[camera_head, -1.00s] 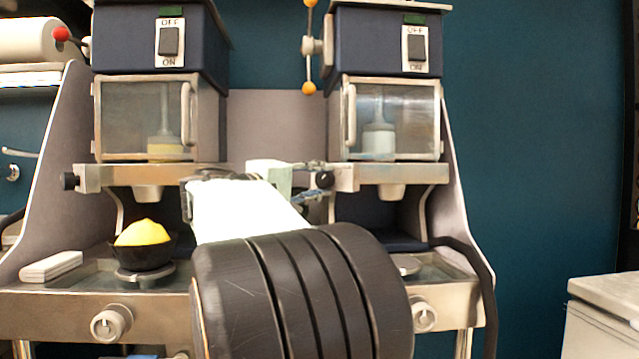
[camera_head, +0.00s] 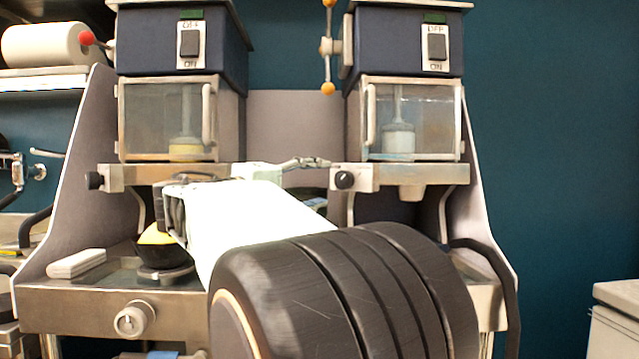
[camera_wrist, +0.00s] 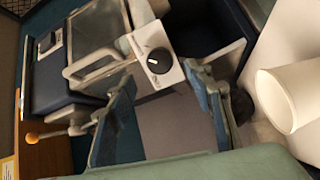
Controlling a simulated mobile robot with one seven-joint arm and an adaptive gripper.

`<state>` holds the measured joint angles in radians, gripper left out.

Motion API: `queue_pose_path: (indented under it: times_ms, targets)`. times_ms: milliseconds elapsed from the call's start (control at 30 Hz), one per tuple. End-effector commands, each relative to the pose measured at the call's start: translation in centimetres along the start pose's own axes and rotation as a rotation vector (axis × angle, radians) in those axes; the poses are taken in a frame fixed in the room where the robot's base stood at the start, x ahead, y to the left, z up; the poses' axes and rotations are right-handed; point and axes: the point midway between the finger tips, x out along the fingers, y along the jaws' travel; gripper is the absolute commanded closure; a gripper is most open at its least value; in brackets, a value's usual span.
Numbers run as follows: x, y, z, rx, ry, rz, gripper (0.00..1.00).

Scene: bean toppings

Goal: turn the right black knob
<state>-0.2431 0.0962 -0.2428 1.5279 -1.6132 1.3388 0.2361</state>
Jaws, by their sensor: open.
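The right black knob (camera_head: 344,180) is on the metal front of the right dispenser. In the wrist view the knob (camera_wrist: 159,60) is round and black with a white pointer mark, on a pale metal block. My gripper (camera_head: 314,180) is just left of the knob in the head view, partly hidden by my own arm. In the wrist view my gripper (camera_wrist: 162,80) is open, its two blue-grey fingers apart, with the knob appearing between and beyond their tips. Contact with the knob is not visible.
The left dispenser has another black knob (camera_head: 95,180). A black bowl (camera_head: 160,252) with yellow contents stands below it, partly covered by my arm. A white cylindrical container (camera_wrist: 292,95) shows at right in the wrist view. A lever with orange balls (camera_head: 328,88) rises above.

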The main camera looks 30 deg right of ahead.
Motion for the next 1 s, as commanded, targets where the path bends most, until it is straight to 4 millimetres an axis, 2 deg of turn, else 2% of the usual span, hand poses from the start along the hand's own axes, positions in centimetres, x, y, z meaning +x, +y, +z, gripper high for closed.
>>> queue_pose_path:
  times_ms: [100,333,867,1000]
  targets:
    - [-2.4,0.0,-0.1,0.001,0.003,-0.001,0.52]
    - [-4.7,0.0,0.0,0.000,0.000,0.000,0.52]
    - [-4.9,0.0,0.1,-0.002,-0.002,0.001,0.52]
    - [-4.3,0.2,1.1,-0.045,-0.025,0.010,0.52]
